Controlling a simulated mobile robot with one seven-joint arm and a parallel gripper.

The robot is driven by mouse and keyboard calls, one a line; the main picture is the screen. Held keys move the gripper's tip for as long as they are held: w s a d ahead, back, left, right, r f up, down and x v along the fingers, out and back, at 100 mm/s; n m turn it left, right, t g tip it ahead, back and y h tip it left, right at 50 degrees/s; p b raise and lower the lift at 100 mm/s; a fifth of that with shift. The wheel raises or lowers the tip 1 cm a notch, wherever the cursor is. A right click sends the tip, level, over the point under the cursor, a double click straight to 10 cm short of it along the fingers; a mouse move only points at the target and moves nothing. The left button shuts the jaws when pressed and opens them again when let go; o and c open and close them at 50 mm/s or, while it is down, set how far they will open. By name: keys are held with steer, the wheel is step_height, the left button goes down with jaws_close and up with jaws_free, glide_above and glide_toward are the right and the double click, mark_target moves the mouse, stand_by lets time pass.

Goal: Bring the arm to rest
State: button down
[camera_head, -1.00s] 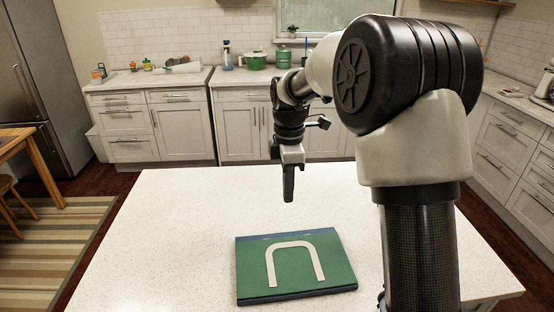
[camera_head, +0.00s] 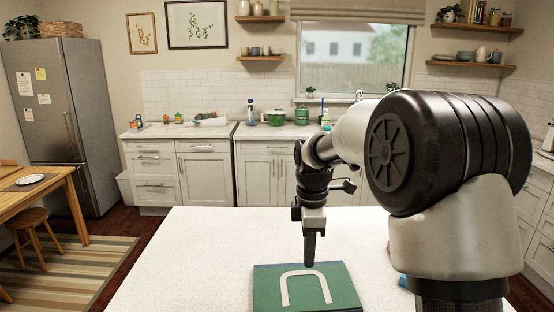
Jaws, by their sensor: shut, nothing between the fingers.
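My gripper (camera_head: 310,250) hangs pointing down at the end of my arm, above the white island top. Its fingers are shut and empty. In the picture its tip shows just above the far edge of a green board (camera_head: 266,292). A pale arch-shaped piece (camera_head: 287,291) lies on the board. The gap between my fingertips and the surface below is hard to judge. My large upper arm fills the right side of the view and hides part of the island.
The white island top (camera_head: 190,255) is clear left of the board. Something pink and blue (camera_head: 403,281) shows partly behind my arm. A wooden table (camera_head: 50,195) and stool (camera_head: 30,222) stand at left. The back counter holds a green pot (camera_head: 277,117) and bottles.

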steer(key=s+d+r+m+t+p, duration=0.2)
steer(key=s+d+r+m+t, duration=0.15)
steer(key=s+r+m, duration=0.75)
steer(key=s+d+r+m+t+p, duration=0.1)
steer(key=s+m, duration=0.5)
steer(key=s, duration=0.8)
steer(key=shift+d+r+m+t, duration=0.4)
steer(key=shift+d+r+t, duration=0.15)
steer(key=shift+d, duration=0.4)
